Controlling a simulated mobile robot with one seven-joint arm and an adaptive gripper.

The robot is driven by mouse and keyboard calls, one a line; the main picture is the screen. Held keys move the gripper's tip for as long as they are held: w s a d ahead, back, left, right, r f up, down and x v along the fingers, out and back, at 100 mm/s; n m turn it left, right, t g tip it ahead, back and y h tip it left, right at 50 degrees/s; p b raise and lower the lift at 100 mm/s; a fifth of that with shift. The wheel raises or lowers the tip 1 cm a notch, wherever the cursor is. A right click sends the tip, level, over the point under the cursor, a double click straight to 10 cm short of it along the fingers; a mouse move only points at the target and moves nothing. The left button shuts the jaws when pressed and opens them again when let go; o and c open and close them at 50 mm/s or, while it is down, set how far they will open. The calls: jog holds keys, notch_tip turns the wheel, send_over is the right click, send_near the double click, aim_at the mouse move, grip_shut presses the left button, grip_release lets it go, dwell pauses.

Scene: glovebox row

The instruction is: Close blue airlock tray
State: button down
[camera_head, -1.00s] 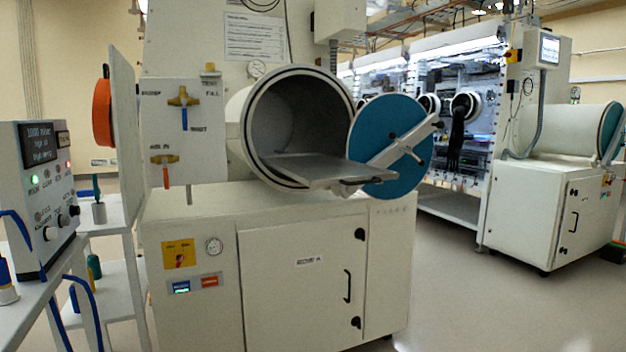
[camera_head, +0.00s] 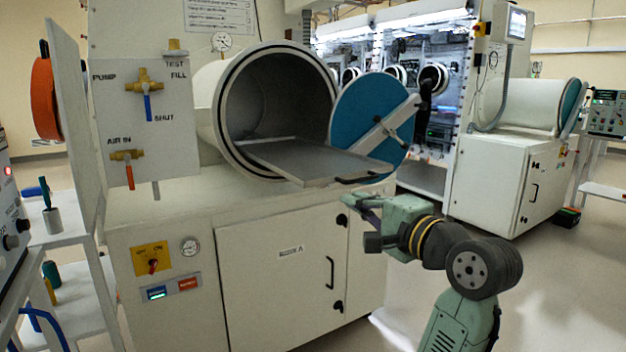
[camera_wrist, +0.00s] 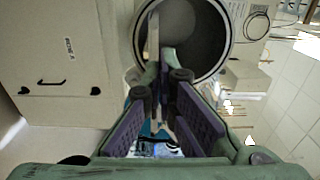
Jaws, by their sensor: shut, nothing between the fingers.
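The airlock tray (camera_head: 315,158) is a flat grey slide-out shelf. It sticks well out of the round chamber mouth (camera_head: 228,130), with a dark handle (camera_head: 362,179) on its front edge. The blue round airlock door (camera_head: 360,108) stands open to the right of the mouth, on a pale swing arm. My gripper (camera_head: 358,212) is shut and empty, below and in front of the tray's front edge, apart from it in the head view. In the wrist view my fingers (camera_wrist: 162,78) point toward the chamber (camera_wrist: 195,40), and the tray shows nearly edge-on (camera_wrist: 153,42).
The white cabinet (camera_head: 270,270) stands under the chamber. A valve panel (camera_head: 140,110) and an orange disc (camera_head: 44,98) are at the left. A white shelf stand (camera_head: 75,225) is at the front left. Open floor (camera_head: 570,280) lies to the right.

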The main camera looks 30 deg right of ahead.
aim_at(318, 183)
jog(key=w+p, duration=0.1)
jog(key=w, duration=0.3)
jog(key=w+p, duration=0.1)
jog(key=w, duration=0.4)
jog(key=w+p, duration=0.1)
jog(key=w, duration=0.3)
jog(key=shift+w+a, duration=0.3)
jog(key=shift+a, duration=0.05)
